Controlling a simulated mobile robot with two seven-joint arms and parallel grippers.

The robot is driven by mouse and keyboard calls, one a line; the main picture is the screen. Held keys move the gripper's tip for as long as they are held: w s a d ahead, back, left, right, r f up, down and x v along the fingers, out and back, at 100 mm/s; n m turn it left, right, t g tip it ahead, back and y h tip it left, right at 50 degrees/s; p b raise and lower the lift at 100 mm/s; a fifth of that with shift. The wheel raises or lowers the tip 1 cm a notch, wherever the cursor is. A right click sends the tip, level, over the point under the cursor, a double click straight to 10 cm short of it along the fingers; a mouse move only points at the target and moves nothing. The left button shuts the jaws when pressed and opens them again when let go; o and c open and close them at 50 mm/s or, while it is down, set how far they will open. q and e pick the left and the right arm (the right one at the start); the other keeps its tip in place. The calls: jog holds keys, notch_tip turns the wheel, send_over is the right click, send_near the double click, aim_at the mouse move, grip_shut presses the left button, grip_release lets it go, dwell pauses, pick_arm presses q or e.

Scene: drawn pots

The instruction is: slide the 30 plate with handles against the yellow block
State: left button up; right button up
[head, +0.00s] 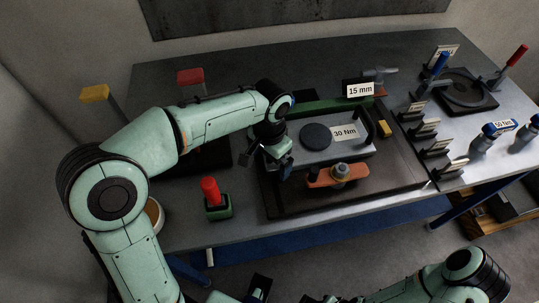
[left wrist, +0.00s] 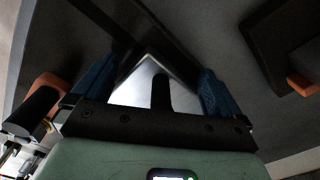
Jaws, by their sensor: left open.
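The grey plate with handles (head: 316,154) lies on a dark board, with a "30 Nm" label and a round dark disc on top. It also shows in the left wrist view (left wrist: 132,90). A black handle stands at its right end; in the left wrist view another black handle (left wrist: 160,92) shows between the fingers. The yellow block (head: 385,128) is just right of the plate, with a small gap seeming to lie between. My left gripper (head: 281,166) is open at the plate's left end, its blue fingers either side of the handle. My right gripper is unclear at the bottom edge.
A green bar (head: 325,105) runs behind the plate. An orange clamp piece (head: 326,178) with a grey knob is at its front. Labelled holders (head: 428,130) stand to the right. A red-topped green block (head: 217,208) stands front left.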

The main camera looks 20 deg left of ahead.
pick_arm(q)
jog(key=shift+s+r, duration=0.1)
grip_shut()
jog(key=shift+r, duration=0.1)
jog(key=shift+a, duration=0.15)
dwell(1.2)
jog(key=shift+d, duration=0.35)
jog(key=shift+w+d+p, duration=0.3)
jog(key=shift+d+p, duration=0.05)
jog(key=shift+d, duration=0.35)
jog(key=shift+w+d, duration=0.2)
jog(key=shift+d, duration=0.6)
